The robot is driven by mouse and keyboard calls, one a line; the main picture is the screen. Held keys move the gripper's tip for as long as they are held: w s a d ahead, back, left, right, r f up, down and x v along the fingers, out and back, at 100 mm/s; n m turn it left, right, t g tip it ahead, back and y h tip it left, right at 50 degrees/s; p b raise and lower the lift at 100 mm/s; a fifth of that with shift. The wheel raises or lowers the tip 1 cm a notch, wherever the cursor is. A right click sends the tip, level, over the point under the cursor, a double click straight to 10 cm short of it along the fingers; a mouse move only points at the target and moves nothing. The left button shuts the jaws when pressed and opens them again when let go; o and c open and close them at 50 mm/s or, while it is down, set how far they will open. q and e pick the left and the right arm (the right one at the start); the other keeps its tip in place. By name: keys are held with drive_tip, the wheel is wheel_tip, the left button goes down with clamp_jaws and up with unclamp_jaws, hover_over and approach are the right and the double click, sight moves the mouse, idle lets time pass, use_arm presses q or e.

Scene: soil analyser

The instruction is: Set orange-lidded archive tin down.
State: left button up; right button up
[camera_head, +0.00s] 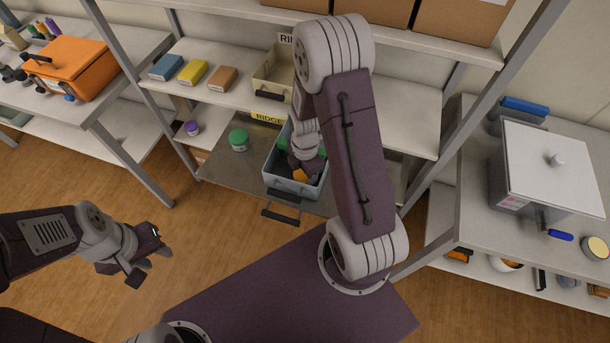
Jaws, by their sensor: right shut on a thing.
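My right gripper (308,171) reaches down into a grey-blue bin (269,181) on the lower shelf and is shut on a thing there. An orange patch (299,175) shows at its fingers; it looks like the lid of the orange-lidded archive tin. The tin's body is hidden by the gripper and the bin wall, so I cannot tell whether it touches the bin floor. Green-lidded things show in the bin beside the gripper. My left gripper (150,266) is open and empty over the floor at the left.
A green-lidded tin (238,140) stands on the lower shelf left of the bin, and a purple-lidded tin (192,128) further left. A beige bin (266,78) and small boxes sit on the shelf above. A side bench (470,205) stands at the right.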

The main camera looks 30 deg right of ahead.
drive_tip(key=o, duration=1.4)
drive_tip(key=shift+f, duration=0.1)
wheel_tip(320, 180, up, 12)
drive_tip(key=p, duration=0.2)
drive_tip(key=s+a+m, duration=0.1)
drive_tip(key=m, duration=0.2)
drive_tip(key=s+a+m, duration=0.1)
drive_tip(key=m, duration=0.2)
drive_tip(key=s+a+r+m, duration=0.1)
drive_tip(key=a+m, duration=0.1)
drive_tip(key=m, duration=0.1)
drive_tip(key=shift+m+t, duration=0.3)
drive_tip(key=s+a+m, duration=0.1)
drive_tip(key=m, duration=0.1)
drive_tip(key=s+m, duration=0.1)
drive_tip(key=m, duration=0.2)
drive_tip(key=s+a+m, duration=0.1)
drive_tip(key=m, duration=0.1)
drive_tip(key=shift+a+r+m+t, duration=0.2)
drive_tip(key=shift+a+m+t, duration=0.1)
drive_tip(key=shift+m, duration=0.1)
drive_tip(key=shift+s+a+m, duration=0.1)
drive_tip(key=shift+m, duration=0.6)
